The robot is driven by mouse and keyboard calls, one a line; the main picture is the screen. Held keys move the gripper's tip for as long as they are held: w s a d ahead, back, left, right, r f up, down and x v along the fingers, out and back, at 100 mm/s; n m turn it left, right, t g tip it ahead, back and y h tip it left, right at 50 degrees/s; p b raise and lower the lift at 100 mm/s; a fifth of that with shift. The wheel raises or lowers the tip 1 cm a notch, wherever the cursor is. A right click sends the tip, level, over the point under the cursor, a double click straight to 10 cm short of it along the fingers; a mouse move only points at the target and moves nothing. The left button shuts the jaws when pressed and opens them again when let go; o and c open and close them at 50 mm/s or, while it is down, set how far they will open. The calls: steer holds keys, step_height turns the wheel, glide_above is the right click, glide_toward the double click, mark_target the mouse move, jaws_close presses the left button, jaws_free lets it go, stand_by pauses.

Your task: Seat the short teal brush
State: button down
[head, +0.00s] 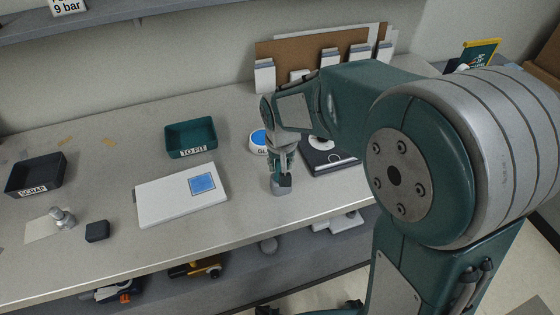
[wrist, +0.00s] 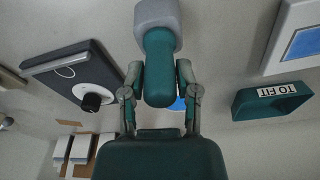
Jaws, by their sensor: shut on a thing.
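My gripper (wrist: 160,72) is shut on the short teal brush (wrist: 158,80), a stubby teal cylinder with a wider grey end (wrist: 158,18) in the wrist view. In the head view my gripper (head: 283,165) points down low over the bench's front half. A grey block with a dark top (head: 281,187) shows right under the fingers. I cannot tell whether this grey part belongs to the brush or is a separate seat, nor whether it touches the bench.
A teal TO FIT tray (head: 190,137) and a white box with a blue panel (head: 182,195) lie left of my gripper. A dark slab (head: 318,163) and a blue-topped round thing (head: 258,140) are close behind. A black SCRAP tray (head: 36,175) stands far left.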

steer(key=shift+f, duration=0.1)
steer(key=shift+c, duration=1.3)
jaws_free()
step_height(320, 180, up, 12)
steer(key=s, duration=0.1)
steer(key=shift+s+f, duration=0.15)
steer(key=shift+s, duration=0.2)
